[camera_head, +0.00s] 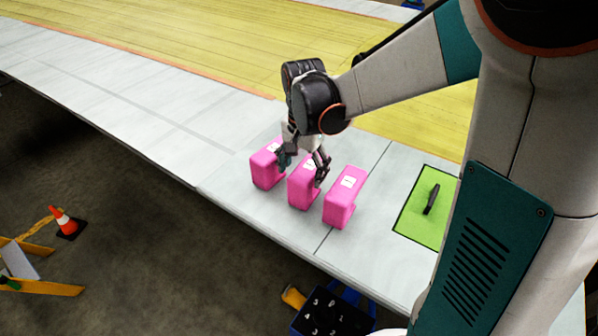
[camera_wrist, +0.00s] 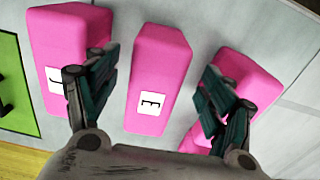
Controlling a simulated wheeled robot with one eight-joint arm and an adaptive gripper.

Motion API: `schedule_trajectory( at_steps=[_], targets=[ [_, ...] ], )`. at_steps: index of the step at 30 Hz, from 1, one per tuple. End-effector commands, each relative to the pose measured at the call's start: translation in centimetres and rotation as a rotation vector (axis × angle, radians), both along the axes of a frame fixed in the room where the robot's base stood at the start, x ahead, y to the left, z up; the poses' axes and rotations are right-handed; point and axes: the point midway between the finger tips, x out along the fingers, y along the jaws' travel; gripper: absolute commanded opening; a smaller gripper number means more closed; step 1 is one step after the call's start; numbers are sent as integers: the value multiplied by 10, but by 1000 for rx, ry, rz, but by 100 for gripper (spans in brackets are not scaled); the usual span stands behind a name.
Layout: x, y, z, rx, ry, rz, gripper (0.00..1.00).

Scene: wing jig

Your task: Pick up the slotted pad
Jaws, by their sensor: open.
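Three pink blocks stand in a row on the pale surface, each with a white label on top: the left block (camera_head: 265,175), the middle block (camera_head: 302,194) and the right block (camera_head: 341,208). Some show a recess in the side; I cannot tell which is the slotted pad. My gripper (camera_head: 303,163) is open above the middle block. In the wrist view the middle block (camera_wrist: 160,58) lies between the spread fingers of my gripper (camera_wrist: 155,92), apart from both. The outer blocks (camera_wrist: 62,40) (camera_wrist: 252,78) are partly hidden behind the fingers.
A green mat (camera_head: 412,222) with a dark handle-like object (camera_head: 432,199) lies right of the blocks. A yellow panel (camera_head: 200,50) spans the back. The surface's front edge drops to the floor, where a dark blue bin (camera_head: 330,318) and an orange cone (camera_head: 65,222) stand.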

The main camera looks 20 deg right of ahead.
Motion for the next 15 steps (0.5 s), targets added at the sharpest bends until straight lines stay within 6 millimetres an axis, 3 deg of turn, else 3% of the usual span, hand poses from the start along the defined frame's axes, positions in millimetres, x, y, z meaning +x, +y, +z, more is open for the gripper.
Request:
schedule_trajectory(
  at_steps=[3, 11, 15],
  targets=[
    [0, 0, -17, 0, 0, 1, 75],
    [-1, 1, -35, 0, 0, 1, 75],
    [-3, 2, -56, 0, 0, 1, 75]
  ],
)
